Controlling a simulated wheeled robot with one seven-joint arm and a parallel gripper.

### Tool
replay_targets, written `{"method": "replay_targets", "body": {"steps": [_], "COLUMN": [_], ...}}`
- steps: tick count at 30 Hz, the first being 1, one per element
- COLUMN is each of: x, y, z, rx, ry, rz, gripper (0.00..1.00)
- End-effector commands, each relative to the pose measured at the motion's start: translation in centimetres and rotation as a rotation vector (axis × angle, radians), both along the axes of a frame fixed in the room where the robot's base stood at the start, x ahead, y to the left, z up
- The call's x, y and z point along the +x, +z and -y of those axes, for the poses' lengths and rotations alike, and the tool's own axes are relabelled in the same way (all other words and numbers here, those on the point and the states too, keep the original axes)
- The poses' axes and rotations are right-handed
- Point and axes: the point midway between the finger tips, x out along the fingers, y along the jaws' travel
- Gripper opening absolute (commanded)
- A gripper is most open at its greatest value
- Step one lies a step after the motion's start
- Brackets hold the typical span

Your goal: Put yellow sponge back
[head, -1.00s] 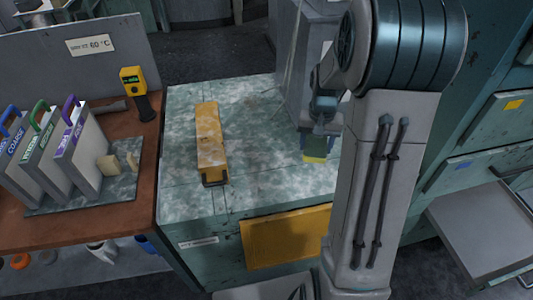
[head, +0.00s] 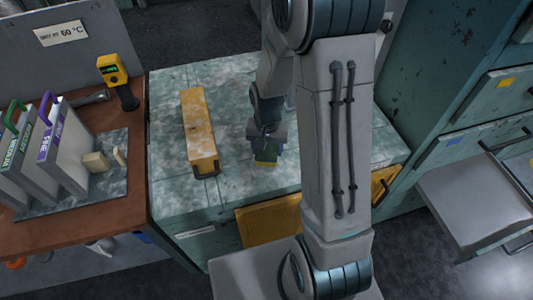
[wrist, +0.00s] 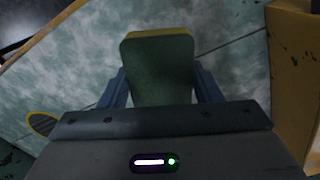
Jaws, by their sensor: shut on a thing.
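The sponge (head: 267,155) is a small block with a green face and a yellow layer. My gripper (head: 266,142) is shut on it and holds it over the mottled green bench top, right of a long yellow box. In the wrist view the sponge (wrist: 160,68) sits between the two blue fingers (wrist: 162,90), green face toward the camera and yellow edge at the far end. I cannot tell whether it touches the bench.
The long yellow box (head: 199,125) with a dark handle lies on the bench top (head: 235,90). At left, a brown table (head: 100,205) bears upright labelled boards (head: 62,150), pale blocks (head: 96,161) and a yellow meter (head: 113,70). An open grey drawer (head: 475,200) juts out at right.

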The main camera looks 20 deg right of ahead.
Motion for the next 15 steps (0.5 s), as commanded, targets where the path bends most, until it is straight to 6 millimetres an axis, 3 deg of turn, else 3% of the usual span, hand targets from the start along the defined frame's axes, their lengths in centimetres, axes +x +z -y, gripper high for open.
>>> {"method": "replay_targets", "body": {"steps": [9, 15], "x": [-0.1, 0.0], "y": [-3.1, -4.1], "z": [-0.1, -0.1], "rx": [0.0, 0.0], "ry": [-0.001, -0.002], "rz": [-0.003, 0.001], "gripper": [0.4, 0.4]}}
